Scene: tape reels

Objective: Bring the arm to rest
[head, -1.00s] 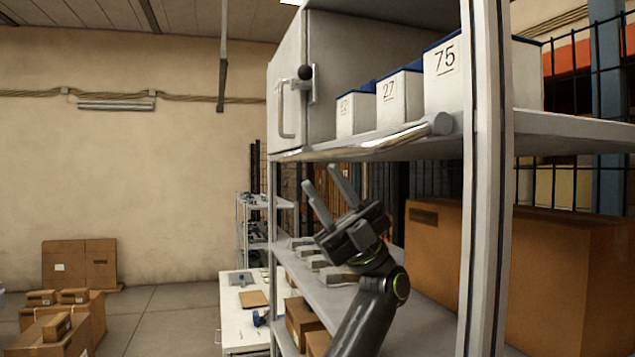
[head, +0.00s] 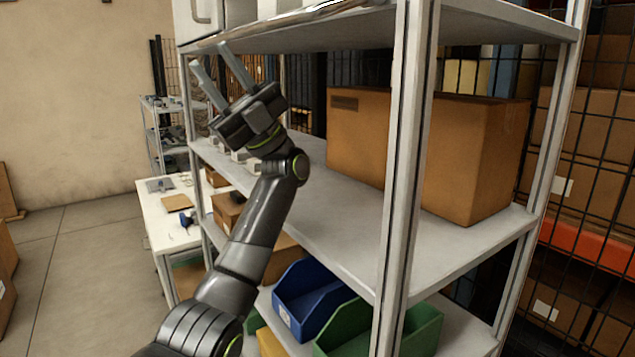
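My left gripper (head: 222,78) shows in the head view at the upper left, in front of the shelf rack. Its two grey fingers point up and to the left and stand apart, with nothing between them. My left arm (head: 262,215) comes up from the bottom of the view, in front of the shelves. The fingertips are just below the upper shelf in the picture; I cannot tell how near they are to it. My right gripper is out of view.
A grey shelf rack (head: 404,150) holds a large cardboard box (head: 470,150), a blue bin (head: 308,300) and a green bin (head: 418,330). A white table (head: 160,215) stands behind at the left. Open floor (head: 85,260) lies at the left. A black wire fence (head: 590,190) is at the right.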

